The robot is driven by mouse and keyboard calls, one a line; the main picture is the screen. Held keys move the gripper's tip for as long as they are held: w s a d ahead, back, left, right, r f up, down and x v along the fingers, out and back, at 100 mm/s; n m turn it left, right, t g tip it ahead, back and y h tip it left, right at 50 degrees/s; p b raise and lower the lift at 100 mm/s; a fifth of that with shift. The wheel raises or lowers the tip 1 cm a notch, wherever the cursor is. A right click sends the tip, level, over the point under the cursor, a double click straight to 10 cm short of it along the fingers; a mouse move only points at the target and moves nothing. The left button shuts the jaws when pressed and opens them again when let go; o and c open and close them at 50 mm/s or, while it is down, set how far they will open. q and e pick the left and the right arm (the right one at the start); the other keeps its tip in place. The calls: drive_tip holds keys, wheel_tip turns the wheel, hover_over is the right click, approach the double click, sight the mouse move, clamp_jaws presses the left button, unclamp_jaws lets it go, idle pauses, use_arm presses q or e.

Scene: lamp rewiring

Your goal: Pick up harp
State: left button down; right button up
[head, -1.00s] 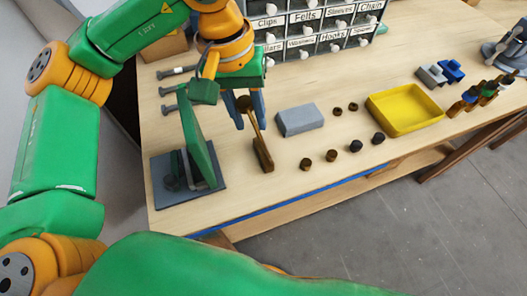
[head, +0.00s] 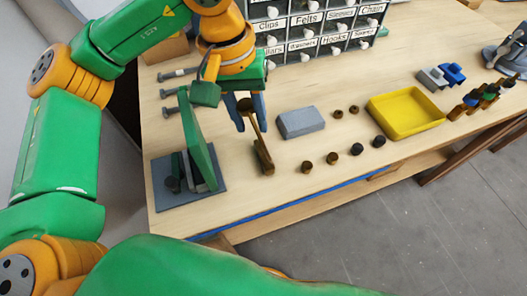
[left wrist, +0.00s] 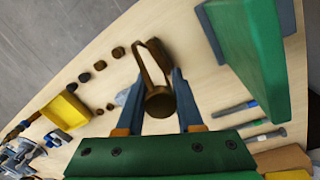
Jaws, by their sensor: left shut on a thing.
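The harp is a narrow dark bronze loop (head: 263,155) with a round knob at one end. It stands upright or nearly so above the wooden table, left of the grey block. My left gripper (head: 251,125) points down over it and is shut on it near the knob end. In the left wrist view, the harp's loop (left wrist: 152,62) runs up from between the two blue-grey fingers (left wrist: 159,80), and the round knob lies between them. I cannot tell whether the harp's lower end touches the table. My right gripper is not in view.
A tilted green panel on a dark base plate (head: 215,198) stands close left of the harp. A grey block (head: 301,122), small dark knobs (head: 332,158) and a yellow tray (head: 405,115) lie to the right. A labelled drawer cabinet (head: 318,38) stands behind. Bolts (head: 177,74) lie at back left.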

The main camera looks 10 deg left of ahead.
use_arm(q)
drive_tip(key=shift+r+b, duration=0.4)
drive_tip(key=shift+r, duration=0.4)
drive_tip(key=w+d+r+p, duration=0.2)
drive_tip(key=d+r+p, duration=0.3)
drive_tip(key=d+r, duration=0.6)
drive_tip(key=d, duration=0.3)
drive_tip(key=shift+w+r, duration=0.25)
drive_tip(key=shift+a, duration=0.1)
